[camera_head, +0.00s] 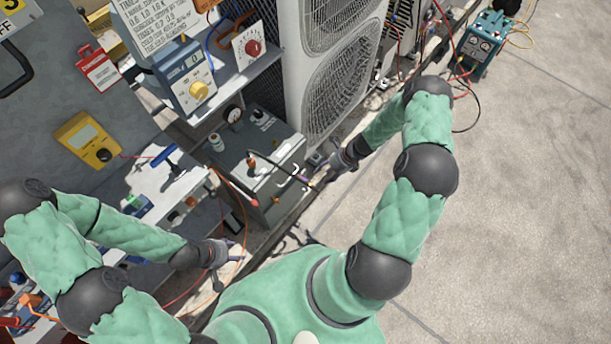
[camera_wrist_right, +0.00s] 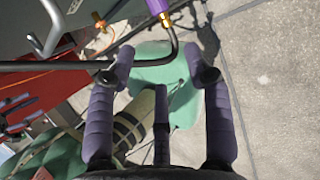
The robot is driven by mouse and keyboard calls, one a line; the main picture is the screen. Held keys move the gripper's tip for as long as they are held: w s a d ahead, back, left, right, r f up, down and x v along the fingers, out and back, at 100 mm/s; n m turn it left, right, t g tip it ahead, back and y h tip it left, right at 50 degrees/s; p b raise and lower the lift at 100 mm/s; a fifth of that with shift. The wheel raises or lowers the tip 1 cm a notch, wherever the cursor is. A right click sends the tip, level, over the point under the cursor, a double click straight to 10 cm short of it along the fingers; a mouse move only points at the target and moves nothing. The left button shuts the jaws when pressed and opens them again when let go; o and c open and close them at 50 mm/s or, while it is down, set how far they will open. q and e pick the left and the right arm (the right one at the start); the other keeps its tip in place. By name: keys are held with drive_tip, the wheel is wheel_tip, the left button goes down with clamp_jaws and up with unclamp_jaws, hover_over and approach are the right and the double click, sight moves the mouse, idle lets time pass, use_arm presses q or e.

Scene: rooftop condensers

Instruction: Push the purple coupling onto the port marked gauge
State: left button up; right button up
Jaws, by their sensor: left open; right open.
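The purple coupling (camera_head: 304,179) is small in the head view, near the right end of a dark bent tube over the grey unit (camera_head: 262,160). In the right wrist view the purple coupling (camera_wrist_right: 158,7) is at the top edge, partly cut off, on the upturned end of the black tube. My right gripper (camera_wrist_right: 158,76) is open, its fingertips apart, with the coupling beyond them. In the head view my right gripper (camera_head: 322,181) is just right of the coupling. My left gripper (camera_head: 231,261) is open, low and away from it. I cannot read a gauge port marking.
A brass fitting (camera_wrist_right: 98,20) is left of the coupling in the wrist view. A round dial (camera_head: 232,114) stands on the grey unit. The condenser (camera_head: 340,90) stands behind. Orange cables (camera_head: 236,190) run near my left gripper. Open concrete floor (camera_head: 520,190) is at right.

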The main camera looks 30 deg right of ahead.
sight(310, 184)
drive_tip(key=shift+m, duration=0.4)
drive_tip(key=b+x, duration=0.1)
drive_tip(key=x, duration=0.2)
drive_tip(key=b+x, duration=0.1)
drive_tip(key=x, duration=0.3)
drive_tip(key=b+x, duration=0.2)
drive_tip(key=x, duration=0.1)
drive_tip(key=shift+w+f, duration=0.4)
drive_tip(key=shift+f, duration=0.05)
drive_tip(key=shift+d, duration=0.1)
clamp_jaws()
